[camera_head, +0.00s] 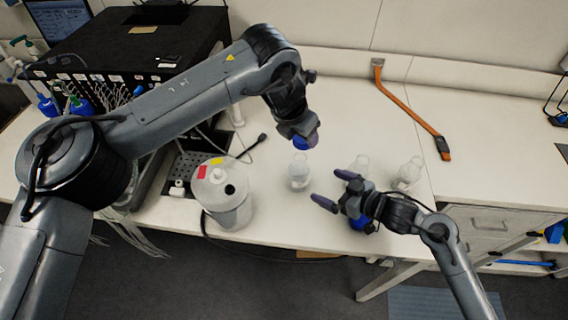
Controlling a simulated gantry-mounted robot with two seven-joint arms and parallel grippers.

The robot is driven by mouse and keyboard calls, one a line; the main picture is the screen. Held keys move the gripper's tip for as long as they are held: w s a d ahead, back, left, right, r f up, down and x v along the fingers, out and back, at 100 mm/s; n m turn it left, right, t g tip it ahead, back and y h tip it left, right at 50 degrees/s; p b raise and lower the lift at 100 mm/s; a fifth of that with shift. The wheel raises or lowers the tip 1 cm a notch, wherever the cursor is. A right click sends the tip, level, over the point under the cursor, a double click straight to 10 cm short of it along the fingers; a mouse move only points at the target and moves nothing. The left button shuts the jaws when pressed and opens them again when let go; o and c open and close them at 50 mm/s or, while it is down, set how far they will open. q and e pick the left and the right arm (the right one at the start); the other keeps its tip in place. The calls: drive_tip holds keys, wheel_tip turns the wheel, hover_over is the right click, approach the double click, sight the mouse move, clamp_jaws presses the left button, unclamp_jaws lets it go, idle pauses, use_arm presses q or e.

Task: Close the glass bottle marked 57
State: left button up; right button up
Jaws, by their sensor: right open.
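Three clear glass bottles stand upright on the white bench: a left bottle (299,177), a middle bottle (361,163) partly behind my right gripper, and a right bottle (408,176). No blue cap shows on their necks, and I cannot read which is marked 57. My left gripper (303,136) points down just above and behind the left bottle. A blue cap (307,143) shows at its tip, apart from the bottle; the fingers are mostly hidden. My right gripper (325,185) is open and empty, its purple fingers spread just right of the left bottle.
Another blue item (359,223) shows partly beneath my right gripper near the bench's front edge. A white lidded container (222,205) stands left of the bottles. A black instrument (140,45) fills the back left. An orange-and-black strap (408,110) lies at the back right.

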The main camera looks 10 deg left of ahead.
use_arm(q)
drive_tip(key=shift+w+a, duration=0.2)
drive_tip(key=shift+a, duration=0.05)
use_arm(e)
drive_tip(key=shift+w+a+r, duration=0.15)
drive_tip(key=shift+w+a, duration=0.05)
drive_tip(key=shift+w, duration=0.1)
use_arm(q)
drive_tip(key=shift+s+f, duration=0.1)
use_arm(e)
drive_tip(key=shift+d, duration=0.1)
drive_tip(key=x, duration=1.2)
drive_tip(key=shift+s, duration=0.1)
drive_tip(key=c, duration=1.5)
use_arm(q)
hover_over(303, 154)
drive_tip(key=s+a, duration=0.1)
drive_tip(key=s, duration=0.1)
drive_tip(key=shift+w+f, duration=0.2)
drive_tip(key=shift+f, duration=2.25)
drive_tip(key=shift+a+f, duration=0.1)
